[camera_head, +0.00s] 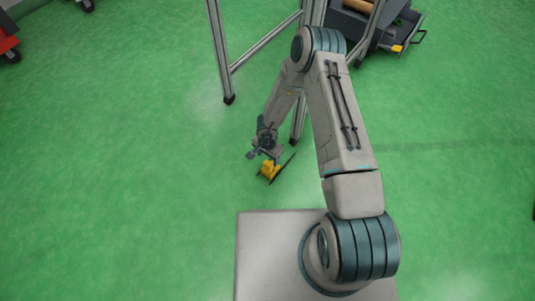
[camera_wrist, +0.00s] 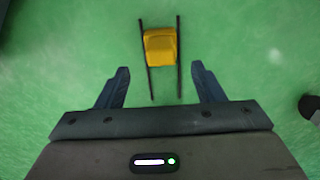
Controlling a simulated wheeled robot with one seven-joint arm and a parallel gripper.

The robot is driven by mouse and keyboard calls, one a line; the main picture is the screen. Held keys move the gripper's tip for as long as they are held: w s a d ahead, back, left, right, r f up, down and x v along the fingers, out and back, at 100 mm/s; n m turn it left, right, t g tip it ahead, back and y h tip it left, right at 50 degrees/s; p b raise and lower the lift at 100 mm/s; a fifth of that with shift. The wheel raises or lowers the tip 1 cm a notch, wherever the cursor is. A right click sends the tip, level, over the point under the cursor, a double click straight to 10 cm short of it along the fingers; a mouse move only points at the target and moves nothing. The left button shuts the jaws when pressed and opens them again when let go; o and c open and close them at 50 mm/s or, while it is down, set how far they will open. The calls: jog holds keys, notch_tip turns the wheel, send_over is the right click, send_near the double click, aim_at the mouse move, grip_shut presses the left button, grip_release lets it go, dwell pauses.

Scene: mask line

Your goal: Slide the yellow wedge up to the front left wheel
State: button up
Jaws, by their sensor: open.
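The yellow wedge (camera_head: 269,170) lies on the green floor just below my gripper (camera_head: 263,153) in the head view. In the wrist view the wedge (camera_wrist: 160,46) sits ahead of my gripper (camera_wrist: 160,68), centred between the lines of its two fingers. Two thin dark rods run along the wedge's sides, reaching back toward the fingers. My gripper is open and empty, its fingers wider apart than the wedge; I see no contact. I cannot tell which wheel is the front left one.
A metal frame's leg with a dark foot (camera_head: 228,99) stands beyond my arm. A dark cart (camera_head: 385,28) is at the upper right; a red object (camera_head: 8,42) with a caster (camera_head: 12,56) is at the upper left. A dark round thing (camera_wrist: 310,106) shows at the wrist view's right edge. Floor at left is clear.

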aim_at(268, 167)
notch_tip(268, 167, down, 10)
jog(key=b, duration=0.4)
jog(key=shift+r, duration=0.1)
jog(key=c, duration=1.2)
jog(key=shift+w+d+p, duration=0.35)
jog(key=shift+w+d, duration=0.5)
jog(key=shift+w, duration=0.25)
jog(key=shift+w+d+b, duration=0.35)
jog(key=shift+w+d, duration=0.45)
jog(key=shift+w, duration=0.2)
jog(key=shift+w+d+b, duration=0.3)
jog(key=shift+w+d, duration=0.45)
jog(key=shift+w, duration=0.25)
jog(key=shift+w+d+b, duration=0.35)
jog(key=shift+w+d, duration=0.45)
jog(key=shift+w, duration=0.2)
jog(key=shift+w+d+b, duration=0.45)
jog(key=shift+w+d, duration=0.15)
jog(key=shift+w, duration=0.2)
jog(key=o, duration=1.2)
